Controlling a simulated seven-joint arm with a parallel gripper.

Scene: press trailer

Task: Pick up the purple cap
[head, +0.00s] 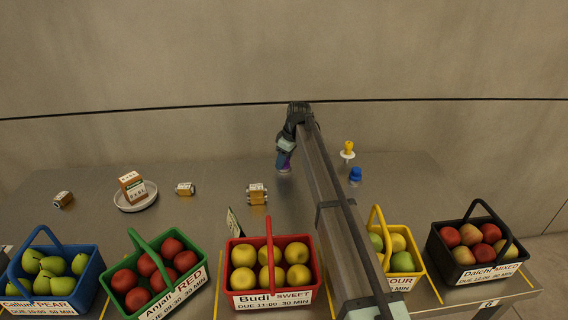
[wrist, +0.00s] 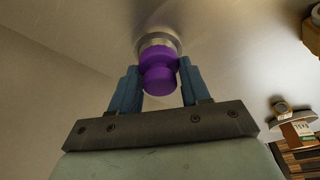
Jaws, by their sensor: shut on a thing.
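The purple cap (wrist: 158,68) sits between the two blue fingers of my gripper (wrist: 159,75) in the wrist view, which are shut on its sides. A pale metallic round piece (wrist: 157,42) shows right beyond the cap; I cannot tell whether the cap is still joined to it. In the head view my gripper (head: 285,157) is low over the far middle of the table, with a little of the purple cap (head: 283,160) showing at its tip. The arm hides part of the view on its right.
A yellow-topped piece (head: 348,147) and a blue cap (head: 355,174) stand right of the arm. A plate (head: 147,203) with a box and several small tins are at left. Several fruit baskets, including a red one (head: 272,290), line the front edge.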

